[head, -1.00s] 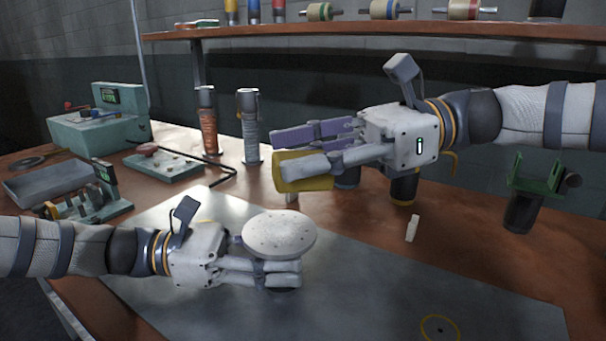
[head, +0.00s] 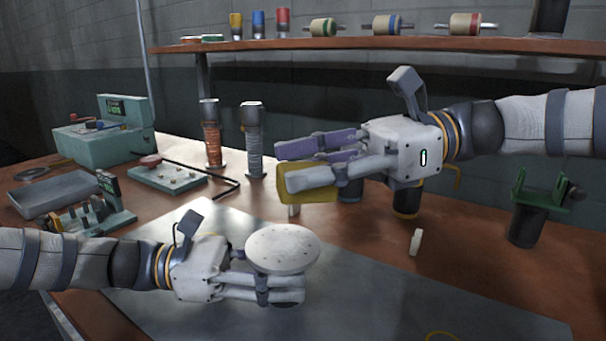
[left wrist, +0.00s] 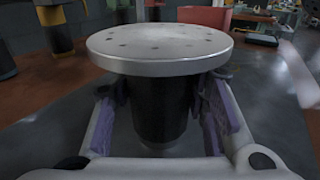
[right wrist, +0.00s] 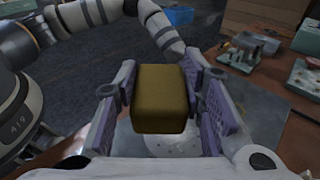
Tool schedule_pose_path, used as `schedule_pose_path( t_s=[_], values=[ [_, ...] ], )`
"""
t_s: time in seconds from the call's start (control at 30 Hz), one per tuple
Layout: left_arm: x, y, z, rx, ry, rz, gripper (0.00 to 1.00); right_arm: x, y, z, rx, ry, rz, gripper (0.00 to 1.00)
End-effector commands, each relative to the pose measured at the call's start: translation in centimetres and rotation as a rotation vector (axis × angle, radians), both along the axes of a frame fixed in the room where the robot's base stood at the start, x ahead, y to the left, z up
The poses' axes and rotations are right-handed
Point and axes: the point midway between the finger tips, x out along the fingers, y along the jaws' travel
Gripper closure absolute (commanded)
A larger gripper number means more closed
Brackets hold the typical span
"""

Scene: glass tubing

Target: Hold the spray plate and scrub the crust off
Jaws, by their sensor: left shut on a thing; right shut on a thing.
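The spray plate (head: 283,248) is a pale round disc with small dark holes, on a dark cylindrical body that shows in the left wrist view (left wrist: 155,105). My left gripper (head: 284,290) is shut on that body below the disc, with the plate facing up. My right gripper (head: 308,164) is shut on a yellow block-shaped sponge (head: 308,184). The sponge (right wrist: 160,98) is held above the plate, apart from it in the head view. In the right wrist view the plate (right wrist: 170,142) shows partly hidden below the sponge. I cannot make out distinct crust on the disc.
A grey mat (head: 400,285) covers the table's front. A small white piece (head: 415,242) stands on the right, near a green cradle (head: 540,195). Two cylindrical tools (head: 253,140) stand behind, with a grey tray (head: 53,192) at left.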

Motion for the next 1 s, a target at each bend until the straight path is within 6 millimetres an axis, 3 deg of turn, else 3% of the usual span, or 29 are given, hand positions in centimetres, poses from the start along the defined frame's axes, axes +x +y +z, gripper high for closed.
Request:
schedule_pose_path(
  t_s=[0.83, 1.0],
  values=[
    [0.0, 0.0, 0.0, 0.0, 0.0, 0.0, 0.97, 0.1, 0.1, -7.7, -0.001, 0.002, 0.001, 0.86],
    [0.0, 0.0, 0.0, -0.001, -0.001, 0.0, 0.97, 1.1, 1.4, -7.7, -0.002, 0.0, 0.001, 0.86]
  ],
)
